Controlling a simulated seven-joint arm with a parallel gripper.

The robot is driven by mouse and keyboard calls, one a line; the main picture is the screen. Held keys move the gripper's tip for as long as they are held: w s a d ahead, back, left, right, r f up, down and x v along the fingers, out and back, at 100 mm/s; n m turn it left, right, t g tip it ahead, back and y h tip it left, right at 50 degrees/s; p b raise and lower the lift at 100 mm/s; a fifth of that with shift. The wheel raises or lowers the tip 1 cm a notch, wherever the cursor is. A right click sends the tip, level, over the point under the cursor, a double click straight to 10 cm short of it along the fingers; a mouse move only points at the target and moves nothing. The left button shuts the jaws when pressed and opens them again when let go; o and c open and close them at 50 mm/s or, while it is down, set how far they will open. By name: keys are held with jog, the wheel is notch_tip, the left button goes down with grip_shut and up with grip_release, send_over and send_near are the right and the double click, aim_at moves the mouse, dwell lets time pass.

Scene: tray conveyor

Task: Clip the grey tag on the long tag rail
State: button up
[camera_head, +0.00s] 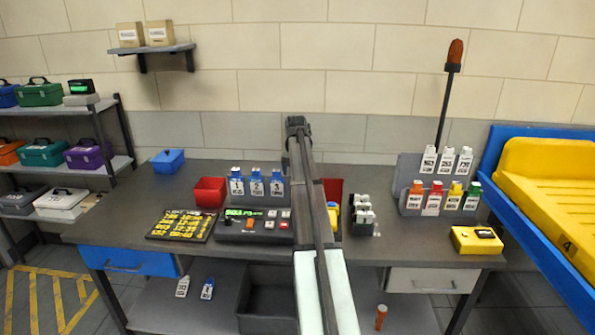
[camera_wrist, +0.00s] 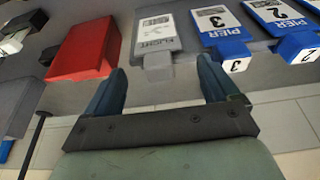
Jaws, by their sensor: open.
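In the wrist view a grey tag (camera_wrist: 156,35) marked FLIGHT lies in line with the blue tag 3 (camera_wrist: 222,25) and blue tag 2 (camera_wrist: 278,14). My gripper (camera_wrist: 162,66) is open and empty, its two fingers on either side of the grey tag's head end, apart from it as far as I can see. In the head view the blue tags (camera_head: 257,187) stand in a row at the back of the bench, and my arm hides the grey tag and my fingers.
A red bin (camera_wrist: 85,45) is beside the grey tag; another red bin (camera_head: 210,192) is left of the blue tags. A control panel (camera_head: 255,226) stands in front. A tag rack (camera_head: 410,170) and yellow box (camera_head: 477,240) are right. A black bin (camera_head: 267,305) is below.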

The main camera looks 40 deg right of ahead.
jog(key=v, duration=1.3)
jog(key=shift+r, duration=0.2)
jog(key=shift+a, duration=0.1)
